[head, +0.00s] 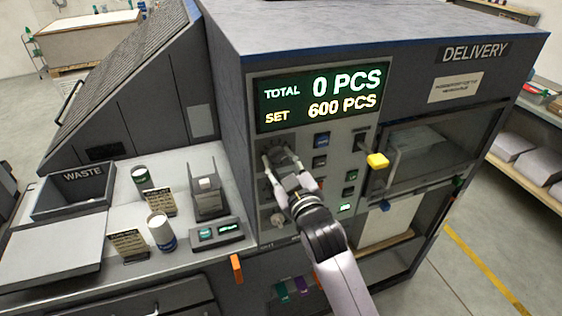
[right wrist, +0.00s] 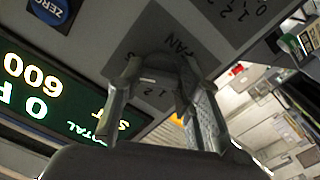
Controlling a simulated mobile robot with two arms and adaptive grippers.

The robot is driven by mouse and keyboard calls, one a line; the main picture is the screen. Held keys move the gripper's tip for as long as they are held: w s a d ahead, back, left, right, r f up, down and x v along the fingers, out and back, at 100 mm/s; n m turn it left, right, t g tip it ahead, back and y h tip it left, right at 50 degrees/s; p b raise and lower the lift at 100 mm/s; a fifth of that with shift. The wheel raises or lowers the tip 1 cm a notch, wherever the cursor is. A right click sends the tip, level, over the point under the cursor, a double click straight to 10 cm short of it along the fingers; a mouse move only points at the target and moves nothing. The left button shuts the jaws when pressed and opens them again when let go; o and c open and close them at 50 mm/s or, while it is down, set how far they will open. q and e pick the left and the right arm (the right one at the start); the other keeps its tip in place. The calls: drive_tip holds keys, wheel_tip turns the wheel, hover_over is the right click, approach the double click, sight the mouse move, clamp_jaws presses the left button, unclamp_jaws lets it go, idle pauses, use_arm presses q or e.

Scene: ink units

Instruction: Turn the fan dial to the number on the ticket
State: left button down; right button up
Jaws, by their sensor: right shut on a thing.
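My right gripper (head: 277,160) is at the upper left of the machine's control panel, just under the display. In the right wrist view, its two fingers (right wrist: 158,76) are shut on the fan dial (right wrist: 160,62), in front of a grey plate marked FAN with numbers around it. The fingers hide much of the dial, and I cannot tell which number it points to. Two small tan printed cards stand on the counter, one farther back (head: 159,201) and one nearer (head: 129,243). Their print is too small to read, and I cannot tell which is the ticket. My left gripper is not in view.
The display (head: 318,97) reads TOTAL 0 PCS and SET 600 PCS. Buttons, another knob (head: 277,220) and a yellow handle (head: 377,160) are close to my right arm. A WASTE bin (head: 74,203), cans and a small scale-like device (head: 216,232) stand on the left counter.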

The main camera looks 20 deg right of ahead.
drive_tip(key=shift+a+f+m, duration=0.1)
drive_tip(key=shift+f+m, duration=0.15)
drive_tip(key=shift+m, duration=0.85)
drive_tip(key=o, duration=1.2)
drive_tip(key=shift+r, duration=0.2)
drive_tip(key=shift+s, duration=0.1)
drive_tip(key=s, duration=1.2)
drive_tip(key=shift+d, duration=0.25)
